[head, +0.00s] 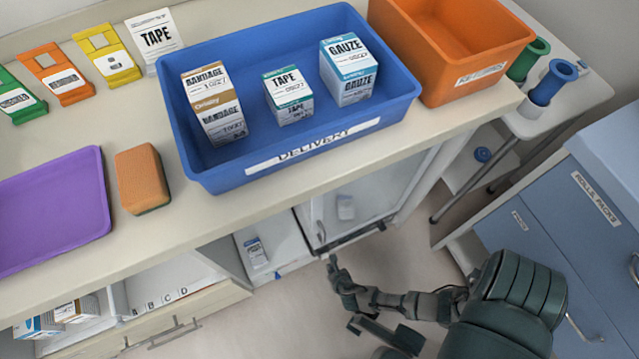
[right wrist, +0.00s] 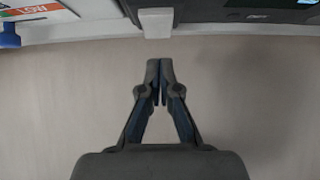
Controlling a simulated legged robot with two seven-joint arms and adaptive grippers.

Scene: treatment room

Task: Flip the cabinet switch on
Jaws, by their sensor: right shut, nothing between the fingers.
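The cabinet (head: 400,175) with a pale, see-through door stands under the counter, with a dark strip along its lower front edge. I cannot make out its switch in the head view. My right gripper (head: 334,263) is low in front of the cabinet, its fingertips near the bottom edge of the front. In the right wrist view the right gripper (right wrist: 159,68) is shut and empty, its fingertips together. A pale block (right wrist: 155,22) lies just beyond the tips, apart from them; I cannot tell what it is. My left gripper is not in view.
The counter above holds a blue delivery bin (head: 230,178) with boxes, an orange returns bin (head: 455,85), a purple tray (head: 50,210) and a brown sponge (head: 142,178). A blue drawer unit (head: 545,235) stands at right. Bare floor (head: 290,315) lies before the cabinet.

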